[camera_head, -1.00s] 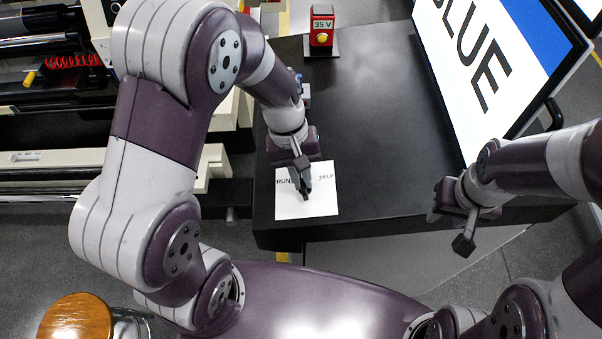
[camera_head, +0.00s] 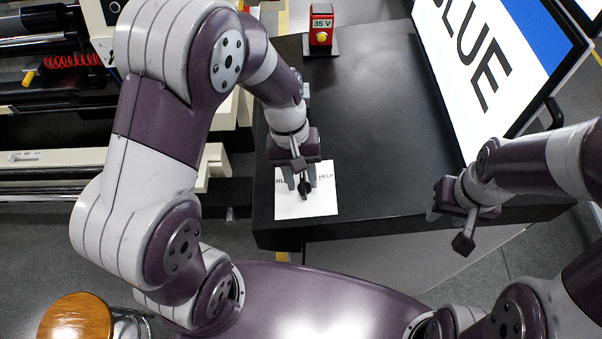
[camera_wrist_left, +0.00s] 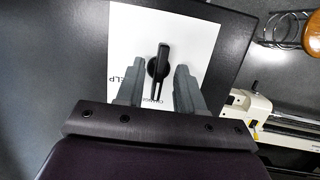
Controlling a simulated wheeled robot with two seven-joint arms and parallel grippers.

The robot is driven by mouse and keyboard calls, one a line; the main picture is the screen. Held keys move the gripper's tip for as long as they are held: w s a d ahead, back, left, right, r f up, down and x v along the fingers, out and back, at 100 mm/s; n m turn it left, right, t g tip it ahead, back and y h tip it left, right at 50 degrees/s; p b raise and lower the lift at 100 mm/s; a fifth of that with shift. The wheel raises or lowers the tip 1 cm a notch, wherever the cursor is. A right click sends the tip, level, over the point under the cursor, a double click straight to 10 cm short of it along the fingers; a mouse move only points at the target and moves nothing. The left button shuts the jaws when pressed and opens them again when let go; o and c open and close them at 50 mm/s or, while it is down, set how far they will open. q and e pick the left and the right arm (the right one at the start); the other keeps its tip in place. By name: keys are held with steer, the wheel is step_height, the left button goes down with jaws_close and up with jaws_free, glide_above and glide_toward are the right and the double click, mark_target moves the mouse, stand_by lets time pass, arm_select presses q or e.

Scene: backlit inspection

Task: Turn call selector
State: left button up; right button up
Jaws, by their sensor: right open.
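The call selector (camera_wrist_left: 158,62) is a black knob with a long pointer, on a white label plate (camera_wrist_left: 188,38). In the head view the selector (camera_head: 304,188) and the plate (camera_head: 322,203) are at the table's near left. "HELP" is readable there; "RUN" is partly covered. My left gripper (camera_head: 298,176) is over the plate, fingers pointing down at it. In the left wrist view my left gripper (camera_wrist_left: 157,88) is open, its fingers on either side of the selector's pointer, with visible gaps. My right gripper (camera_head: 452,222) is open and empty at the table's front right.
A dark table (camera_head: 385,130) has clear room in its middle. A large screen (camera_head: 500,60) reading "BLUE" stands at the right. A wooden stool (camera_head: 75,318) is at the lower left.

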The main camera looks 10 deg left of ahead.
arm_select(q)
steer(key=b+v, duration=0.1)
steer(key=v, duration=0.4)
steer(key=shift+w, duration=0.15)
step_height(320, 180, up, 7)
steer(key=p, duration=0.6)
glide_above(297, 182)
steer(key=w+a, duration=0.1)
steer(key=shift+w+a+r+p, duration=0.15)
steer(key=shift+a+p, duration=0.15)
steer(key=shift+p, duration=0.15)
